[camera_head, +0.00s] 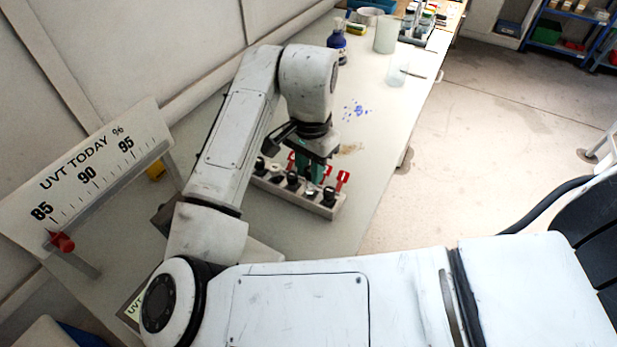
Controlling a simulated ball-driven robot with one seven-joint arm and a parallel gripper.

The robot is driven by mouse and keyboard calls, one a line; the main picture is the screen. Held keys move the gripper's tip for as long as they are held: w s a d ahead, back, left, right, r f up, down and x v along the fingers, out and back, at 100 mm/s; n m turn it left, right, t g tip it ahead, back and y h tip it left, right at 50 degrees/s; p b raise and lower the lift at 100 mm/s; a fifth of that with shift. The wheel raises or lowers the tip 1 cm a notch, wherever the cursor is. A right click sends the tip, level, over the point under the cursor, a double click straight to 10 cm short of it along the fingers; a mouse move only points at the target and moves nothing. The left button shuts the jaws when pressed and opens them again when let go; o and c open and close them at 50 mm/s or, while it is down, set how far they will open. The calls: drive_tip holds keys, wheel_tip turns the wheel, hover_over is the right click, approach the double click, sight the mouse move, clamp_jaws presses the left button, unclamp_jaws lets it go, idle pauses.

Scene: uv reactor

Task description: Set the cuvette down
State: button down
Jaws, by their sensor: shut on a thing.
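My gripper (309,172) points down over a pale rack on the bench, in the middle of the head view. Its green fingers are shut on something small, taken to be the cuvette. The cuvette itself cannot be made out behind the fingers and the rack's parts. The rack (320,211) is a long block with several black-topped pieces along its front and red flag-like pieces (342,180) behind and beside the fingers. I cannot tell whether the held thing touches the rack.
A UVT TODAY scale board (88,176) with a red pointer (62,242) stands at the left. A blue bottle (337,42), a frosted beaker (387,34) and a clear beaker (398,72) stand farther back. Blue spots mark the bench, which is mostly clear right of the rack.

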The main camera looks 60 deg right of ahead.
drive_tip(key=shift+f, duration=1.75)
drive_tip(key=shift+f, duration=0.1)
drive_tip(key=c, duration=1.2)
unclamp_jaws()
wheel_tip(320, 180, up, 12)
drive_tip(key=shift+r, duration=0.15)
